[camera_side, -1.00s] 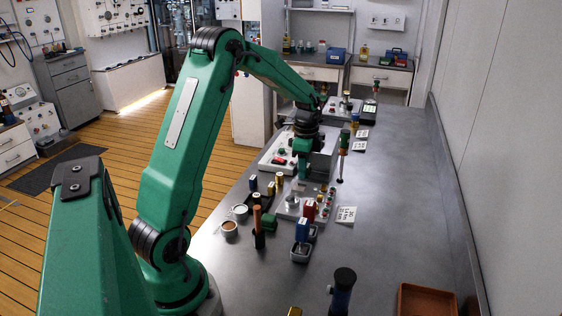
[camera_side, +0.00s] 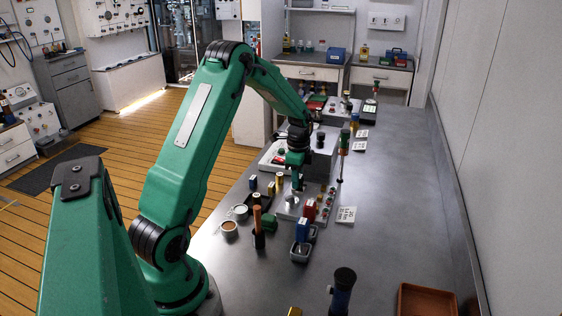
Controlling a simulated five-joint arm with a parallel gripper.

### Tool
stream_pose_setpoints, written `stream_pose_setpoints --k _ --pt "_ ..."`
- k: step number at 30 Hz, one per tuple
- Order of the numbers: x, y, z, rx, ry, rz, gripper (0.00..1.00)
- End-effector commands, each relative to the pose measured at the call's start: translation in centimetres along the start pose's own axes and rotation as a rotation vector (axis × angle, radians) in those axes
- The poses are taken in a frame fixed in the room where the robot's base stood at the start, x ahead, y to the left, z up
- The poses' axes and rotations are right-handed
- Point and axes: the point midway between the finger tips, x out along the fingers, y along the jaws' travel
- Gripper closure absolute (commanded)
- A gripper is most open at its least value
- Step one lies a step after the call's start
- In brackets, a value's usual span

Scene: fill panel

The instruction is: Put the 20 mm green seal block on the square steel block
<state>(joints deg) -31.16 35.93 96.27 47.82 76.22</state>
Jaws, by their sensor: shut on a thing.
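My gripper (camera_side: 297,184) points down over the pale fill panel (camera_side: 284,214), near the middle of the bench. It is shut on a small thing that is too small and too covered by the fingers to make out. The square steel block cannot be told apart from the other grey parts around the fingertips. A green block (camera_side: 270,223) lies on the bench at the panel's near left side, apart from my gripper. I cannot tell whether it is a seal block.
A brown tray (camera_side: 428,301) lies front right. The right bench is mostly clear.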

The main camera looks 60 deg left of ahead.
Motion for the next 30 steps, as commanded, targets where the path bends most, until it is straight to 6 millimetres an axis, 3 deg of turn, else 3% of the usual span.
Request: stream_pose_setpoints --k 14,15,17,30 --pt "0.53 0.0 -0.01 0.0 0.0 0.0 0.93" --pt "0.49 -0.01 -0.01 0.0 0.0 -0.001 0.64" --pt "0.49 0.0 -0.01 0.0 0.0 -0.001 0.52" --pt "0.14 -0.02 -0.01 0.0 0.0 -0.001 0.5"
